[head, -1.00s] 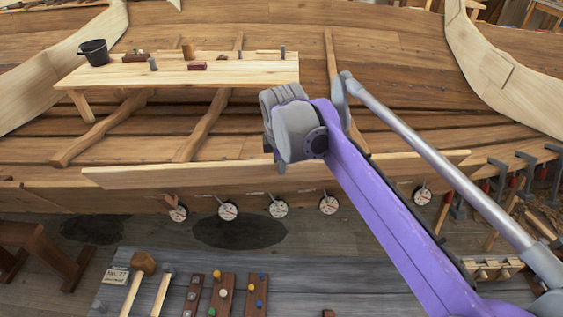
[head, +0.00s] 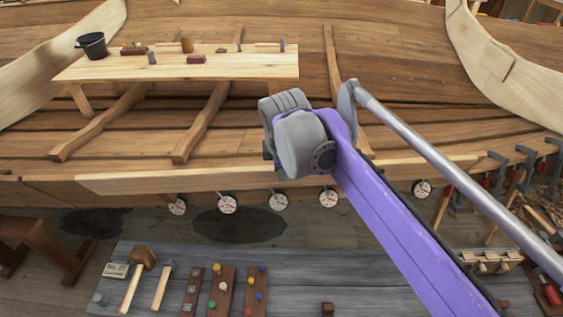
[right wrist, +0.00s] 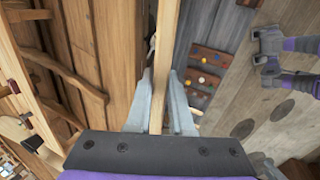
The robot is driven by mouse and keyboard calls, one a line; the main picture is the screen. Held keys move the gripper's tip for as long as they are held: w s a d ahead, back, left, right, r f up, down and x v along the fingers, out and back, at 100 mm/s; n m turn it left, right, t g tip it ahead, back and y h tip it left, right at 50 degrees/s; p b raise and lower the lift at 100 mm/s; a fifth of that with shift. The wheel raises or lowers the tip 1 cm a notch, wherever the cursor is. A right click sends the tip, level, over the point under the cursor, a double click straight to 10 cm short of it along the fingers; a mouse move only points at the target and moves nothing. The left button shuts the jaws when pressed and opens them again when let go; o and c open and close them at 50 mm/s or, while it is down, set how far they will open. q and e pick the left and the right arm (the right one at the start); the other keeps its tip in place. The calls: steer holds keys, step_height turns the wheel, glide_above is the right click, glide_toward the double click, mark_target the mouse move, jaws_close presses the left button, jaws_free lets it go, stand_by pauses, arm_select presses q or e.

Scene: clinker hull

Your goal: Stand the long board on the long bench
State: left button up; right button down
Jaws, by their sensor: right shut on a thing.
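The long board (head: 180,182) is a pale, narrow plank running left to right in front of the hull's near edge in the head view. My right gripper (head: 273,160) is around the board near its middle; the arm hides part of it. In the right wrist view the fingers (right wrist: 159,115) are shut on the board (right wrist: 165,50), one on each side. A grey bench (head: 300,270) with tools lies in the foreground, below and apart from the board. A pale bench (head: 220,70) stands inside the hull. I cannot tell which is the long bench.
A mallet (head: 143,258), a hammer (head: 168,268) and several peg boards (head: 222,285) occupy the grey bench's left part; its middle is mostly clear. Round dials (head: 228,204) hang below the hull edge. Clamps (head: 490,170) line the right. A brown trestle (head: 50,245) stands left.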

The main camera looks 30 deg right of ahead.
steer(key=shift+s+a+f, duration=0.3)
steer(key=shift+s+a, duration=0.05)
steer(key=shift+s, duration=0.35)
steer(key=shift+s+a+f, duration=0.25)
steer(key=shift+s+a, duration=0.05)
steer(key=shift+s, duration=0.45)
steer(key=shift+s+a+f, duration=0.3)
steer(key=shift+s+a, duration=0.05)
steer(key=shift+s, duration=0.35)
